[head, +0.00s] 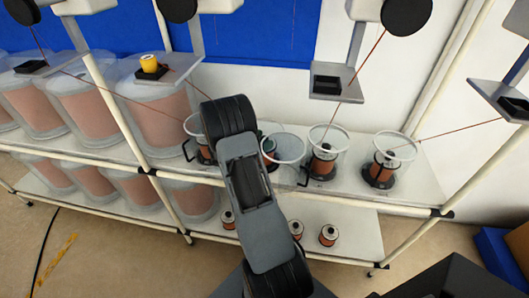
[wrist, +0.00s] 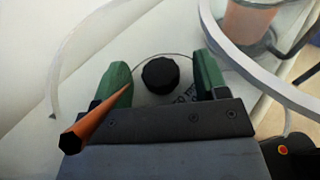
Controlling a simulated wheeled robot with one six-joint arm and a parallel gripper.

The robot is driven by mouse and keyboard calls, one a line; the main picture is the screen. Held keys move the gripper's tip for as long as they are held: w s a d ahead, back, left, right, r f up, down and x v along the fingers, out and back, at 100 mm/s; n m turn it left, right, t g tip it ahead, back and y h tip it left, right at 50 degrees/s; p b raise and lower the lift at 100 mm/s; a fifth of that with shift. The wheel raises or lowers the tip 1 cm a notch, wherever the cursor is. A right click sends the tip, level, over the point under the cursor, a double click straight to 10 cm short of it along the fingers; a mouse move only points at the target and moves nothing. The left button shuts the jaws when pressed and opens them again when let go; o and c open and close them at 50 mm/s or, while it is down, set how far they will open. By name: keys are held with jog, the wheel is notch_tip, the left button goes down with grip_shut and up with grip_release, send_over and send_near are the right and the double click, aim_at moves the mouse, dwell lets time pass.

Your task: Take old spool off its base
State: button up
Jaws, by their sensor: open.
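In the wrist view a round black knob (wrist: 160,75) stands between the green fingertips of my gripper (wrist: 163,82), with gaps on both sides. A pale, round-edged surface with dark lettering shows around the knob. It may be the top of the old spool, but I cannot tell how much wire is on it. My gripper is open. In the head view my gripper (head: 268,146) is mostly hidden behind my arm, at the shelf between clear bowls. A dark and copper-coloured item (head: 269,160) shows partly beside it; its base is hidden.
A clear bowl (head: 287,147) with a black handle stands just right of my gripper. More copper spools (head: 322,163) (head: 380,174) stand in bowls farther right. Small spools (head: 328,236) sit on the lower shelf. An orange tapered rod or wire (wrist: 97,118) crosses beside the left finger.

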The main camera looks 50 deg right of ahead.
grip_shut()
dwell(0.4)
jog(key=shift+w+r, duration=0.1)
